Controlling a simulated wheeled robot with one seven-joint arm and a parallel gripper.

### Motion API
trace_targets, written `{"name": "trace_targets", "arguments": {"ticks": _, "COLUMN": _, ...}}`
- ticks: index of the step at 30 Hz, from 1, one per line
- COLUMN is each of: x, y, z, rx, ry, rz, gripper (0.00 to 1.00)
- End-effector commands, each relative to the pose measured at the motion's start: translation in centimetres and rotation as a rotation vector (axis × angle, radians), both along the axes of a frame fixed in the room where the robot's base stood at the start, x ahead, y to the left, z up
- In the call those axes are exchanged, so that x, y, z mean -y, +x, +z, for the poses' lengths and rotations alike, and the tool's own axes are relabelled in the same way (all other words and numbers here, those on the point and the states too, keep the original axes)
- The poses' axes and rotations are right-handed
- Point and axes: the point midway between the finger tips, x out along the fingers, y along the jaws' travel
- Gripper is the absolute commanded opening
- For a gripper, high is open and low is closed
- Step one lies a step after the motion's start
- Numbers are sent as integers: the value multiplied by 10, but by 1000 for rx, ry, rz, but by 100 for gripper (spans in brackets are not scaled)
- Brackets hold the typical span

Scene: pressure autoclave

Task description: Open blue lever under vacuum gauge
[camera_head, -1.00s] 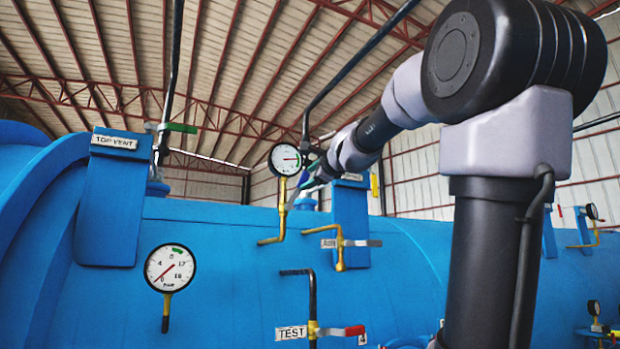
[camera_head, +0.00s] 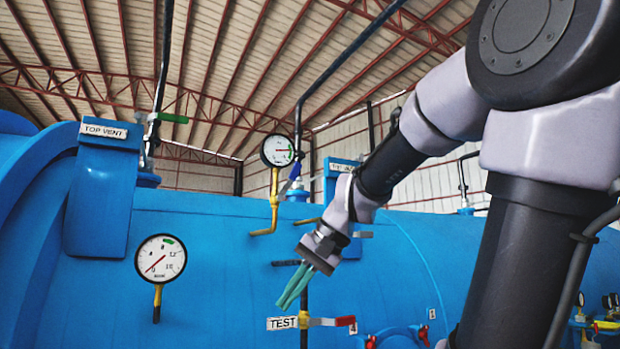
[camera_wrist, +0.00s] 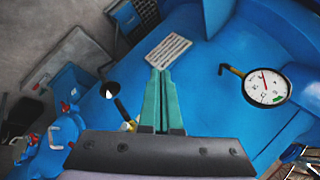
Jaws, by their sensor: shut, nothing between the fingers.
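A small blue lever (camera_head: 295,171) sits beside the dark pipe, just right of and slightly below the upper round gauge (camera_head: 278,150). It slants upward to the right. A second round gauge (camera_head: 161,258) is lower left on the blue vessel. I cannot read which gauge is the vacuum one. My gripper (camera_head: 291,298) has teal fingers pressed together and empty. It points down and left, well below the blue lever and just above the TEST label. In the wrist view the fingers (camera_wrist: 161,80) are together in front of the blue vessel, and a gauge (camera_wrist: 267,87) is at right.
The TEST valve with a red-tipped handle (camera_head: 345,321) is right below my gripper. A yellow elbow pipe (camera_head: 273,205) descends from the upper gauge. A TOP VENT post (camera_head: 104,190) with a green lever (camera_head: 170,117) is at left. The vessel front between the gauges is mostly clear.

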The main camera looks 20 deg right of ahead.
Motion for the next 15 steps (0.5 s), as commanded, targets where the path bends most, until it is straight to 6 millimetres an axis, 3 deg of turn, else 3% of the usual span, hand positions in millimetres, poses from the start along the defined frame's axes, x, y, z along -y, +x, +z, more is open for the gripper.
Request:
{"name": "trace_targets", "arguments": {"ticks": 5, "x": 9, "y": 32, "z": 34, "rx": -60, "ry": 258, "rz": -46, "gripper": 0}}
{"name": "trace_targets", "arguments": {"ticks": 8, "x": 26, "y": 61, "z": 70, "rx": -46, "ry": 454, "rz": -78, "gripper": 0}}
{"name": "trace_targets", "arguments": {"ticks": 11, "x": 65, "y": 98, "z": 119, "rx": 27, "ry": 693, "rz": -112, "gripper": 0}}
{"name": "trace_targets", "arguments": {"ticks": 15, "x": 146, "y": 132, "z": 190, "rx": 219, "ry": 982, "rz": -137, "gripper": 0}}
